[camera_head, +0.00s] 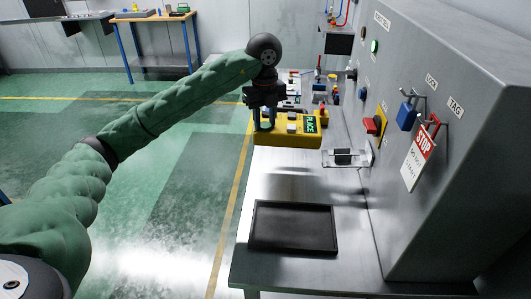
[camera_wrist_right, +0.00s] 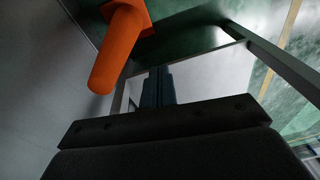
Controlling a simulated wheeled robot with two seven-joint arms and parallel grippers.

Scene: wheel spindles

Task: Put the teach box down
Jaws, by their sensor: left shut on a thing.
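The teach box (camera_head: 285,139) is yellow, with a small lit green screen and a few buttons. My left gripper (camera_head: 264,126) is shut on its left part, from above. The teach box is held above the bench, with a shadow on the metal below. In the right wrist view, my right gripper's two dark blue fingers (camera_wrist_right: 158,86) lie side by side with nothing seen between them. My right gripper does not show in the head view.
An empty black tray (camera_head: 293,226) lies on the metal bench (camera_head: 335,273), near its front. A small bracket (camera_head: 346,158) juts from the grey cabinet (camera_head: 435,215) on the right. A blue padlock (camera_head: 406,116) and red STOP tag (camera_head: 418,158) hang there. An orange cone (camera_wrist_right: 117,50) shows in the right wrist view.

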